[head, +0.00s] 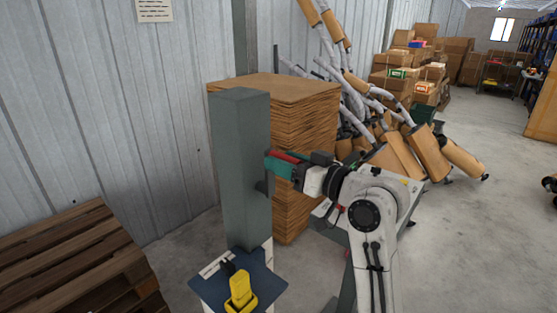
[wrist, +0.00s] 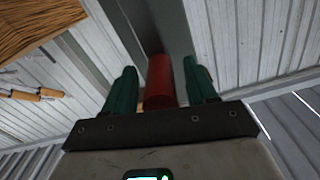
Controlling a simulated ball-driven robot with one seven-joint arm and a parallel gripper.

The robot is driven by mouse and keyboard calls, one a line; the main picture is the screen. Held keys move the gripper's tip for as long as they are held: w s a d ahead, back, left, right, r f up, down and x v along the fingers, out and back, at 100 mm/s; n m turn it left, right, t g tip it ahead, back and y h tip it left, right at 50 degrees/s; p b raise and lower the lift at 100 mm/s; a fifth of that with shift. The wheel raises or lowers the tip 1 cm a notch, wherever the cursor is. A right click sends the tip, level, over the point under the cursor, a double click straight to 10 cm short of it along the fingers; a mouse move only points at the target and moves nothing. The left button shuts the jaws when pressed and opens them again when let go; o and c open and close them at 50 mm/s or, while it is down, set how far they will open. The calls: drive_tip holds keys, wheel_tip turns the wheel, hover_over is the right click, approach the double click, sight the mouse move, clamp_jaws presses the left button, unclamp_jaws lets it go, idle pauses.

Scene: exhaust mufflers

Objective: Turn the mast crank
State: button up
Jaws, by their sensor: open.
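The mast (head: 240,165) is a tall grey-green square post near the middle of the head view. The crank's red handle (head: 287,156) sticks out beside the post's right side; its crank arm is mostly hidden. My gripper (head: 276,165) is at the handle, with its teal fingers close to the post. In the wrist view, the red handle (wrist: 158,82) lies between the two teal fingers of my gripper (wrist: 160,75). The fingers are open, one on each side of the handle, with a visible gap at least on the left. The grey post also shows behind it (wrist: 140,22).
A blue plate (head: 212,291) with a yellow object (head: 240,288) sits at the post's foot. A tall stack of brown sheets (head: 308,110) stands close behind the post. Wooden pallets (head: 75,255) are at left. Mufflers (head: 428,152) are piled behind my arm.

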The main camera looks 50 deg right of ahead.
drive_tip(key=shift+c, duration=0.3)
clamp_jaws()
idle(0.3)
